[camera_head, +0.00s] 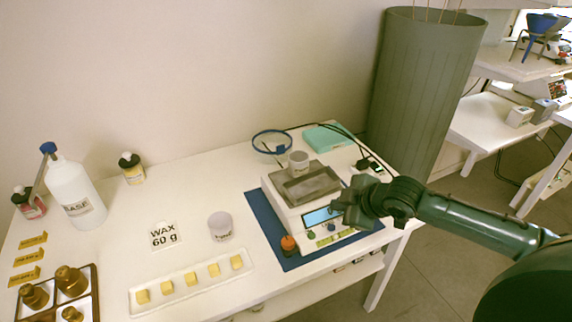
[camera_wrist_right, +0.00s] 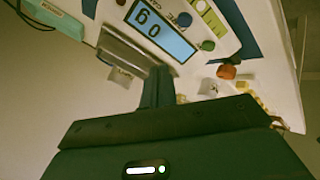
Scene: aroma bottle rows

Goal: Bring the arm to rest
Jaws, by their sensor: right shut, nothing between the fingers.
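My right gripper (camera_head: 345,202) is shut and empty. It hangs over the front right part of the white balance (camera_head: 292,212), near its display (camera_head: 320,216). In the right wrist view, the shut fingers (camera_wrist_right: 157,86) show in front of the balance, whose lit display (camera_wrist_right: 160,30) carries large digits, turned in the picture. My right arm (camera_head: 480,218) stretches in from the right edge, past the table's right end. I cannot tell whether the gripper touches the balance. My left gripper is not in view.
A white cup (camera_head: 299,162) stands on or behind the balance's steel pan (camera_head: 308,186). A clear cup (camera_head: 221,226) and a tray of yellow cubes (camera_head: 160,305) sit left of the blue mat (camera_head: 261,219). A tall grey-green bin (camera_head: 420,85) stands behind the arm.

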